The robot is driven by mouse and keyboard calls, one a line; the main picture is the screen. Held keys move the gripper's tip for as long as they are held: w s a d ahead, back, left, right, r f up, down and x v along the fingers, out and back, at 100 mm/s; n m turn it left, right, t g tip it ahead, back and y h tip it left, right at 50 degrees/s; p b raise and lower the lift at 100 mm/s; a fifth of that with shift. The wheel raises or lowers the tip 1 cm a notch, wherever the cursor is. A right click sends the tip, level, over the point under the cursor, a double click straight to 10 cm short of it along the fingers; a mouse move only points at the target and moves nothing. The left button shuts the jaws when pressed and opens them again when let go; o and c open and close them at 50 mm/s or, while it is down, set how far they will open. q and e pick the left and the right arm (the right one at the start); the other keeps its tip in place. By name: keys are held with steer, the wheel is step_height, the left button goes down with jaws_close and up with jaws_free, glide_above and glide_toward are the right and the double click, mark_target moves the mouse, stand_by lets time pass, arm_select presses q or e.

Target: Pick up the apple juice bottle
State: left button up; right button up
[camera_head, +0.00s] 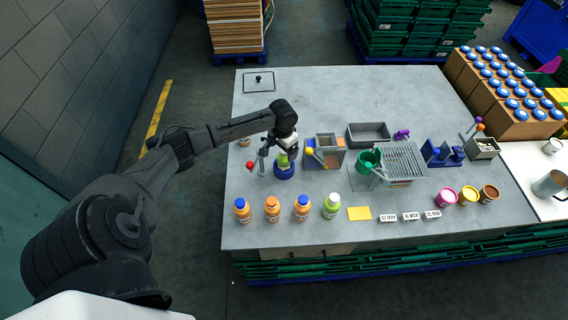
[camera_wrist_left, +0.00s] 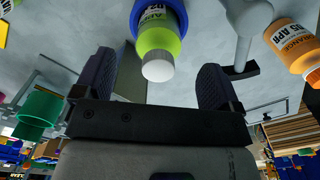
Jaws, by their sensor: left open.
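A green apple juice bottle (camera_head: 284,160) with a white cap stands in a round blue holder (camera_head: 284,173) on the grey table. My left gripper (camera_head: 280,151) is open and empty at the bottle's top. In the left wrist view, the bottle (camera_wrist_left: 160,38) shows its "APP" label and sits ahead of the gap between the two spread fingers (camera_wrist_left: 155,80). The blue holder (camera_wrist_left: 183,12) wraps its far end there. Another green bottle (camera_head: 331,206) with a white cap stands in the front row. My right gripper is not in view.
Several orange bottles (camera_head: 272,209) stand along the front edge. A red-knobbed lever (camera_head: 250,165) is close to the left of the holder, and a grey box (camera_head: 325,152) to its right. A green funnel (camera_head: 368,160) stands farther right. The table's back left is mostly clear.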

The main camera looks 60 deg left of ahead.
mark_target(284, 156)
arm_select(q)
steer(key=shift+w+f, duration=0.2)
steer(key=shift+f, duration=2.4)
steer(key=shift+c, duration=0.4)
steer(key=c, duration=1.1)
